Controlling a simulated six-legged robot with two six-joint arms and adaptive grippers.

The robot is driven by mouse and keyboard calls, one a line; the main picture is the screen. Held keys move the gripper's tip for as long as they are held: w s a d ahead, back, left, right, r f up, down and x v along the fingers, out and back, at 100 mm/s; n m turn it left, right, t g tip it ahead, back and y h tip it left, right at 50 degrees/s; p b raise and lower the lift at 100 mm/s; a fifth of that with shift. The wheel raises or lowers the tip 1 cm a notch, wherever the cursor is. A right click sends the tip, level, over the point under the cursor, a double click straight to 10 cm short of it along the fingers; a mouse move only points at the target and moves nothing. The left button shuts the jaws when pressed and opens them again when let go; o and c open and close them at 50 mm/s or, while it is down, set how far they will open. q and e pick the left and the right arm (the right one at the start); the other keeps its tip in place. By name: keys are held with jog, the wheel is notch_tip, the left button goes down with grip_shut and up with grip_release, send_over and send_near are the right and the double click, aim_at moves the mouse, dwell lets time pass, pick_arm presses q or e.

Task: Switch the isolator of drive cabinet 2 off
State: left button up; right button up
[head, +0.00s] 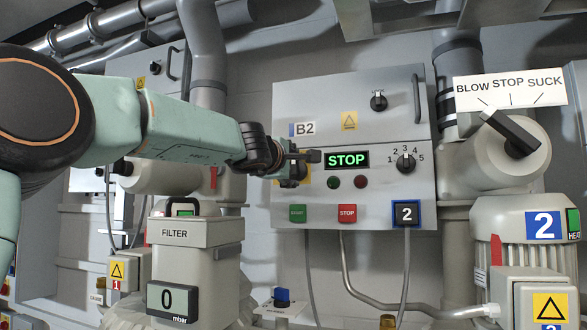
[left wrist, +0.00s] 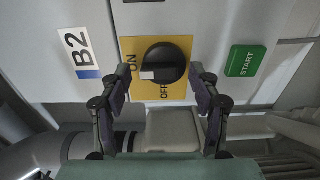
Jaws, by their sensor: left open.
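Drive cabinet 2 (head: 390,125) is a grey box on the wall with a blue-framed 2 badge (head: 407,213) and a B2 label. Its isolator (left wrist: 172,62) is a black rotary knob on a yellow plate (left wrist: 183,42) marked ON and OFF. The knob's white mark points left in the left wrist view, toward ON. My left gripper (left wrist: 161,72) is open, with one finger on each side of the knob; I cannot tell whether they touch it. In the head view my left gripper (head: 309,157) hides most of the isolator. My right gripper is not in view.
The cabinet's display reads STOP (head: 347,160). Green START (head: 298,213) and red STOP (head: 347,213) buttons lie below the isolator. A numbered selector (head: 405,162) is at the right. A FILTER unit (head: 180,232) stands below my left arm.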

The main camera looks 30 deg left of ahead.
pick_arm(q)
jog(key=shift+w+a+f, duration=0.1)
jog(key=shift+w+a, duration=0.1)
jog(key=shift+w, duration=0.1)
jog(key=shift+s+d+r, duration=0.2)
jog(key=shift+s+r, duration=0.05)
jog(key=shift+s, duration=0.15)
jog(key=shift+c, duration=0.3)
jog(key=shift+w+a+f, duration=0.15)
jog(key=shift+w, duration=0.05)
jog(key=c, duration=1.1)
